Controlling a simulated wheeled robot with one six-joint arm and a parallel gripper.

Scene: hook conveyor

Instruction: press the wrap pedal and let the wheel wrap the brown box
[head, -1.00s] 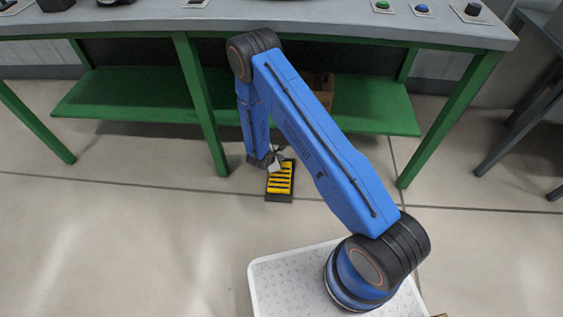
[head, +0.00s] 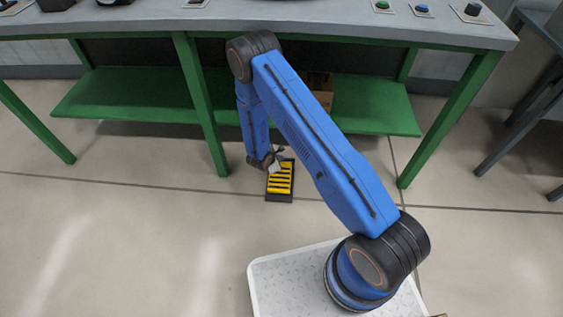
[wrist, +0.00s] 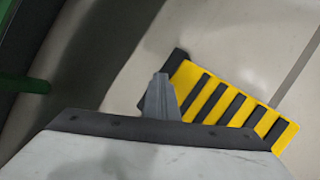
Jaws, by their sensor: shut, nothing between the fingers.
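The wrap pedal (head: 280,180) is a yellow plate with black stripes on a dark base, on the floor in front of the green bench. In the wrist view the pedal (wrist: 235,108) runs from the centre to the lower right. My gripper (head: 279,152) is low over the far end of the pedal, with its fingers shut and empty. In the wrist view the closed fingertips (wrist: 161,78) overlap the pedal's left end; I cannot tell if they touch it. A brown box (head: 321,90) on the shelf under the bench is partly hidden by my arm. The wheel is not recognisable in view.
The bench (head: 330,22) has a grey top, green legs and a green lower shelf (head: 375,108). A green button (head: 382,5), a blue button (head: 422,8) and a black knob (head: 473,9) sit on the top. The floor around the pedal is clear.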

